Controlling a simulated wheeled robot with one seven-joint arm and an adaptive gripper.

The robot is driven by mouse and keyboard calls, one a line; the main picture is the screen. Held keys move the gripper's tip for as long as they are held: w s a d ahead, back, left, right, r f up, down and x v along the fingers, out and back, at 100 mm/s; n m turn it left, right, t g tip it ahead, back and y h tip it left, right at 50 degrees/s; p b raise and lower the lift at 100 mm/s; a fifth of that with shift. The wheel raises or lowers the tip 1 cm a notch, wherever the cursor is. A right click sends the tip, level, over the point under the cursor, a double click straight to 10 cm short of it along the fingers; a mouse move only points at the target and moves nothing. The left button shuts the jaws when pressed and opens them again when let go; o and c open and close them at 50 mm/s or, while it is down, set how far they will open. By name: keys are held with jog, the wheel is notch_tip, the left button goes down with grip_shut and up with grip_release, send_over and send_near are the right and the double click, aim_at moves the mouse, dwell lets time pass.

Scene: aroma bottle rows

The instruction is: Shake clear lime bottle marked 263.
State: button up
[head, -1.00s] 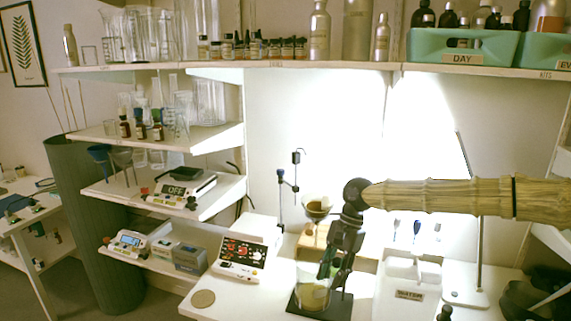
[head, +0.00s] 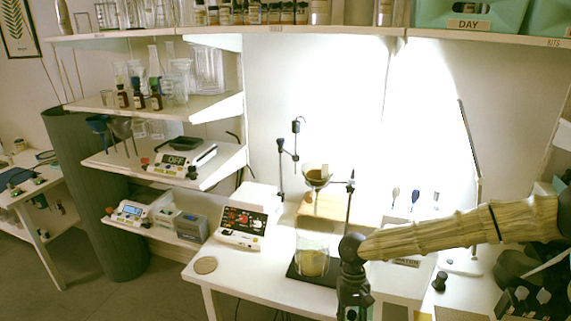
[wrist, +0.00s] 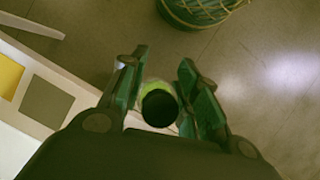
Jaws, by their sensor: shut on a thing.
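In the wrist view my gripper (wrist: 160,100) is shut on a small bottle with a dark round cap (wrist: 160,109). A lime-yellow edge of the bottle (wrist: 154,87) shows beside the cap. No number on it can be read. In the head view my gripper (head: 353,307) is at the bottom edge, in front of the table, and the held bottle cannot be made out there. In the wrist view the floor lies below the bottle.
A glass beaker with yellowish contents (head: 312,262) stands on a black pad just left of my gripper. A funnel stand (head: 317,178) and a device with a red-and-black panel (head: 243,228) are behind. A basket (wrist: 200,10) stands on the floor.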

aim_at(354, 317)
jog(key=o, duration=0.3)
grip_shut()
jog(key=shift+s+v, duration=0.2)
jog(key=shift+v, duration=0.9)
jog(key=shift+s+v, duration=0.2)
jog(key=shift+v, duration=0.9)
jog(key=shift+s+d+r, duration=0.1)
jog(key=shift+s, duration=0.1)
notch_tip(354, 317, down, 4)
jog(key=shift+f, duration=0.2)
jog(key=shift+s+r, duration=0.15)
jog(key=shift+s, duration=0.05)
